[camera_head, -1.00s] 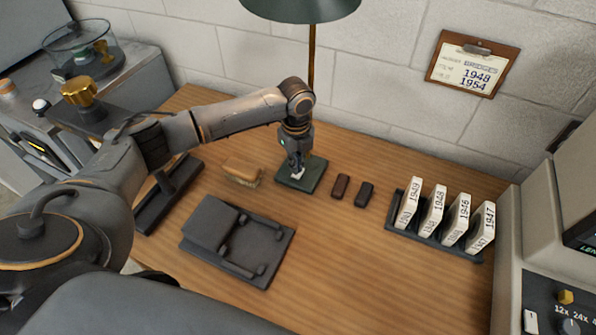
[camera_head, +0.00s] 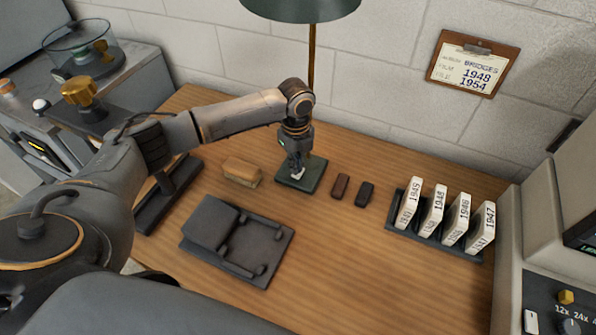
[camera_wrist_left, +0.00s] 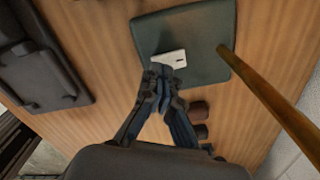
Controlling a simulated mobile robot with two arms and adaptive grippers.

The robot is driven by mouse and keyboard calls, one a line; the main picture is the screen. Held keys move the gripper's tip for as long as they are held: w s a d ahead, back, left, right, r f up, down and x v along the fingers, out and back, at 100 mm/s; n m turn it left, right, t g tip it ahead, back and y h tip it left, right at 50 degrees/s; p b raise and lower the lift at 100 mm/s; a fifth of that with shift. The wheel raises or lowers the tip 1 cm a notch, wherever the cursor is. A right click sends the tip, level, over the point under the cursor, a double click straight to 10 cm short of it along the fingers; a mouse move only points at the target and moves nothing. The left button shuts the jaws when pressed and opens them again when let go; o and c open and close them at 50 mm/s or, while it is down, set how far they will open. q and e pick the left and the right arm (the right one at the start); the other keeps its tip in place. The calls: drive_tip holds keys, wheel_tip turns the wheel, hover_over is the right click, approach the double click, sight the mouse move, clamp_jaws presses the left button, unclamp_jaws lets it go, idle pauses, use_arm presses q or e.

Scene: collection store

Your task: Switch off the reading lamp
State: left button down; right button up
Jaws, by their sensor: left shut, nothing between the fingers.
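The reading lamp has a dark green shade (camera_head: 300,8), a thin brass pole (camera_head: 312,58) and a square green base (camera_head: 313,183) on the wooden desk. The base also shows in the left wrist view (camera_wrist_left: 205,32), with a white rocker switch (camera_wrist_left: 170,60) on it. My left gripper (camera_head: 297,172) points down over the base with its fingers shut and empty. In the left wrist view its fingertips (camera_wrist_left: 160,72) are at the near edge of the switch; I cannot tell whether they touch it. My right gripper is not in view.
A wooden-backed brush (camera_head: 243,170) lies left of the base. Two small dark blocks (camera_head: 340,186) lie right of it. A black cradle-like stand (camera_head: 238,243) is in front. A rack of dated white cards (camera_head: 432,243) stands right. The front middle desk is clear.

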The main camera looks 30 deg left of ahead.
use_arm(q)
drive_tip(key=shift+f+b, duration=0.35)
drive_tip(key=shift+f, duration=0.7)
drive_tip(key=shift+s+r, duration=0.1)
idle(0.4)
drive_tip(key=shift+r+p, duration=0.8)
drive_tip(key=shift+p, duration=0.25)
wheel_tip(320, 180, up, 5)
drive_tip(key=p, duration=0.5)
drive_tip(key=shift+r+p, duration=0.15)
drive_tip(key=shift+p, duration=0.2)
